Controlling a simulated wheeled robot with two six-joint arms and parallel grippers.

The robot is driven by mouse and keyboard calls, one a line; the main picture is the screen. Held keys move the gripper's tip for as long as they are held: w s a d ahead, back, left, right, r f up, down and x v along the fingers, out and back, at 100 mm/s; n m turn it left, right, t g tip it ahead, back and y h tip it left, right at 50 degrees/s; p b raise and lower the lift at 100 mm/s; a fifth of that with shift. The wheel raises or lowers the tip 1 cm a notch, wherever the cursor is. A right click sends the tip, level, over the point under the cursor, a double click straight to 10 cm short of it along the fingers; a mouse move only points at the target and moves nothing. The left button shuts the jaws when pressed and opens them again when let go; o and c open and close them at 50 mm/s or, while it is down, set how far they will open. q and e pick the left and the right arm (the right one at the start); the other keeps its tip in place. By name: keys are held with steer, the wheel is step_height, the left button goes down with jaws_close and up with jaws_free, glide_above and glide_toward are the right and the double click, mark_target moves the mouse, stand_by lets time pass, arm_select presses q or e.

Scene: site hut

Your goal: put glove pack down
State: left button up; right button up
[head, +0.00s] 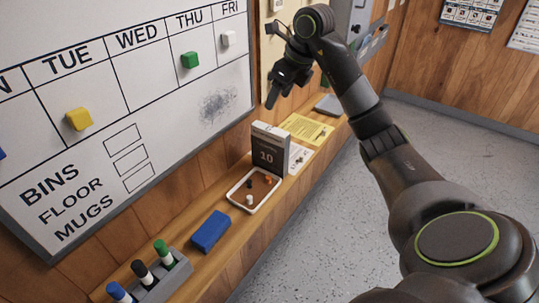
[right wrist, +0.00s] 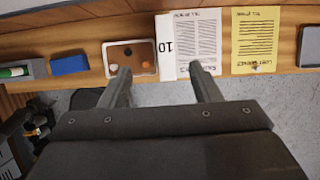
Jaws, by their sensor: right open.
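I cannot make out anything that is clearly a glove pack in either view. My right gripper (head: 283,86) is raised above the wall ledge, in front of the wall to the right of the whiteboard. In the right wrist view its two fingers (right wrist: 160,72) are spread apart with nothing between them. The ledge with its papers and tray shows beyond the fingers, apart from them. A flat grey item (head: 328,105) lies at the ledge's far end; I cannot tell what it is. My left gripper is in neither view.
The narrow wooden ledge (head: 192,262) holds a marker holder (head: 163,277), a blue eraser (head: 211,232), a pin tray (head: 236,202), a calendar block (head: 268,150), a white sheet and a yellow sheet (head: 307,128). The whiteboard (head: 190,110) carries coloured magnets. Open floor (head: 330,230) lies right.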

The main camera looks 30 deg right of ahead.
mark_target(265, 126)
steer(key=b+x, duration=0.7)
steer(key=x, duration=0.2)
steer(key=shift+w+f+b, duration=0.1)
steer(key=shift+b, duration=0.2)
steer(key=shift+b+x, duration=0.7)
steer(key=shift+x, duration=0.2)
steer(key=shift+w+d+f+p, duration=0.15)
steer(key=shift+w+f+p, duration=0.15)
steer(key=shift+w+p, duration=0.05)
steer(key=shift+x, duration=1.45)
steer(key=shift+w+d, duration=0.1)
steer(key=shift+c, duration=0.3)
jaws_close()
